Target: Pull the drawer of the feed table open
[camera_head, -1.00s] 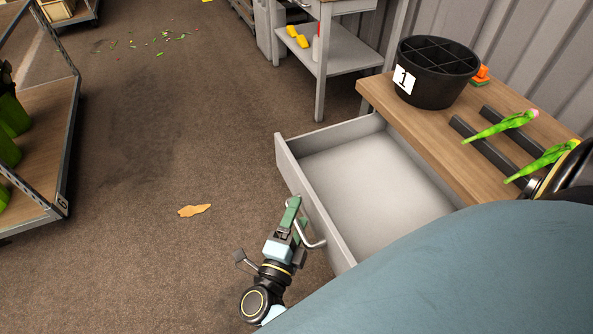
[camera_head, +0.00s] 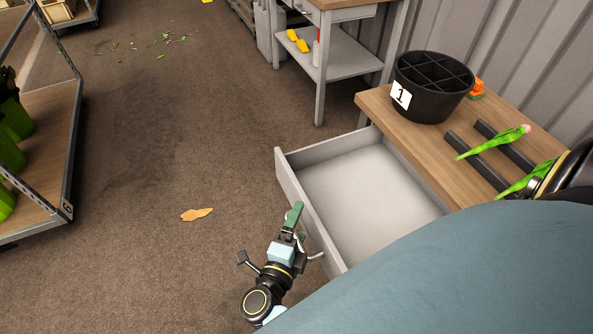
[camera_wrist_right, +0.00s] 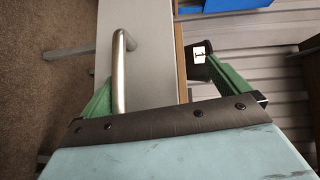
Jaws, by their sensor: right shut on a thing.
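The feed table (camera_head: 420,135) stands at right with its wooden top. Its grey drawer (camera_head: 365,190) is pulled well out and looks empty inside. The drawer's metal bar handle (camera_wrist_right: 119,75) is on the drawer front (camera_head: 300,200). My right gripper (camera_head: 293,217) is at the drawer front, shut on the handle; in the wrist view the bar lies beside the left green finger, while the right finger stands apart. In the head view the gripper partly hides the handle. My left gripper is not in view.
A black divided bucket (camera_head: 433,88) marked 1 stands on the table near green tulip bunches (camera_head: 495,142) on dark rails. A wheeled rack (camera_head: 40,175) is at left.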

